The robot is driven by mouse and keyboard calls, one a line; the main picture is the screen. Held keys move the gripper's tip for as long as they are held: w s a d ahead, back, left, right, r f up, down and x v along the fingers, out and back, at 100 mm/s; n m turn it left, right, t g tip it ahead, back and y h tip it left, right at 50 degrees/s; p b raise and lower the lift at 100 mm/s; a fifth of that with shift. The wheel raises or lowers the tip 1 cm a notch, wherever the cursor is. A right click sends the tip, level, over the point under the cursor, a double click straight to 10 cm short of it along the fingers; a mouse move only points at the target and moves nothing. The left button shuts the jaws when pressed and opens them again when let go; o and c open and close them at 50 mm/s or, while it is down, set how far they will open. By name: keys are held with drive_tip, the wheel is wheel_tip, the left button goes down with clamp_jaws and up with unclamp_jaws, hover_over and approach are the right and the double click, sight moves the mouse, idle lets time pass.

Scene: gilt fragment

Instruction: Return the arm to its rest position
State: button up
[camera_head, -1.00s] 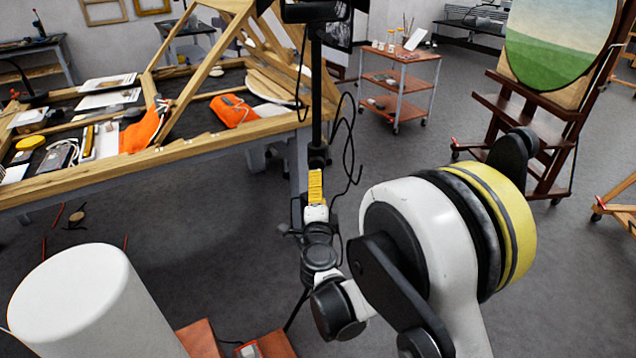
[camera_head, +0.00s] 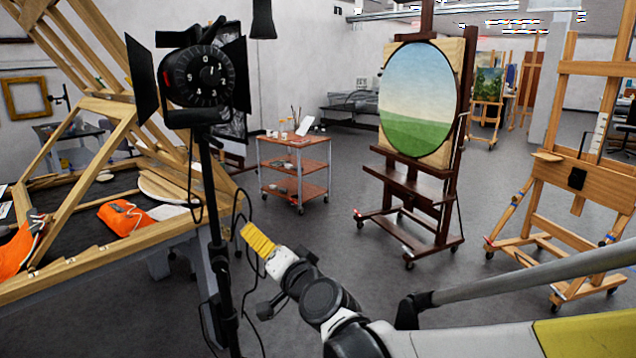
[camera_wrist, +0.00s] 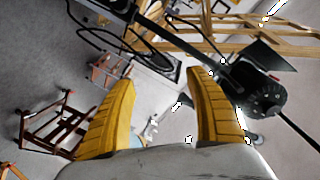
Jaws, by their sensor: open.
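My gripper (camera_head: 257,240) has yellow fingers and sits in the lower middle of the head view, in front of the floor between the wooden table and the dark easel. In the wrist view my gripper (camera_wrist: 163,108) shows its two yellow fingers spread apart, with nothing between them. My arm runs from the gripper to the lower right of the head view. No object is held.
A black studio lamp on a stand (camera_head: 203,75) rises close left of my gripper, with loose cables; the lamp shows in the wrist view (camera_wrist: 258,92). A wooden worktable (camera_head: 110,268) is left. A red trolley (camera_head: 295,165), a dark easel (camera_head: 425,185) and a light easel (camera_head: 575,180) stand behind.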

drive_tip(key=s+d+f+n+g+h, duration=0.1)
drive_tip(key=s+d+f+g+h, duration=0.2)
drive_tip(key=s+d, duration=1)
drive_tip(key=s+d+f+n+g+h, duration=0.2)
drive_tip(key=s+d+f+g+h, duration=0.2)
drive_tip(key=s+d, duration=0.9)
drive_tip(key=d+f+h, duration=0.2)
drive_tip(key=d+f, duration=0.2)
drive_tip(key=shift+d+f, duration=0.2)
drive_tip(key=shift+d, duration=0.15)
